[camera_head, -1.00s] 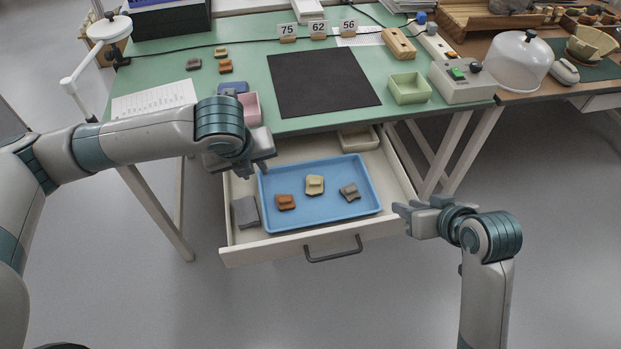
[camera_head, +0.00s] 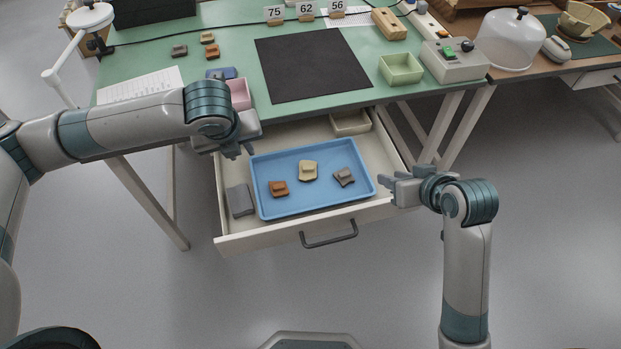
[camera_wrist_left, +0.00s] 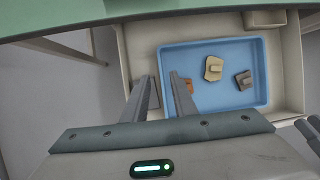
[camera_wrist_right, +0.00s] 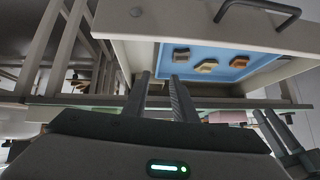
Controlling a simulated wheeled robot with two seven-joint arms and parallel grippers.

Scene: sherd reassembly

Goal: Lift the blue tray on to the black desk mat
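The blue tray (camera_head: 315,201) lies in the open drawer (camera_head: 275,238) below the desk, holding an orange sherd (camera_head: 279,188), a cream sherd (camera_head: 308,170) and a grey sherd (camera_head: 344,177). The black desk mat (camera_head: 312,68) lies bare on the green desktop. My left gripper (camera_head: 243,152) is above the tray's far left corner; its two fingers stand apart with nothing held in the left wrist view (camera_wrist_left: 162,83). My right gripper (camera_head: 388,189) is just right of the tray near the drawer's front right; its fingers are apart and empty in the right wrist view (camera_wrist_right: 158,80).
A grey block (camera_head: 240,200) lies in the drawer left of the tray, and a cream box (camera_head: 350,122) stands behind it. A pink box (camera_head: 239,93), a green box (camera_head: 400,69) and a switch box (camera_head: 454,60) stand on the desk around the mat. Number cards stand behind the mat.

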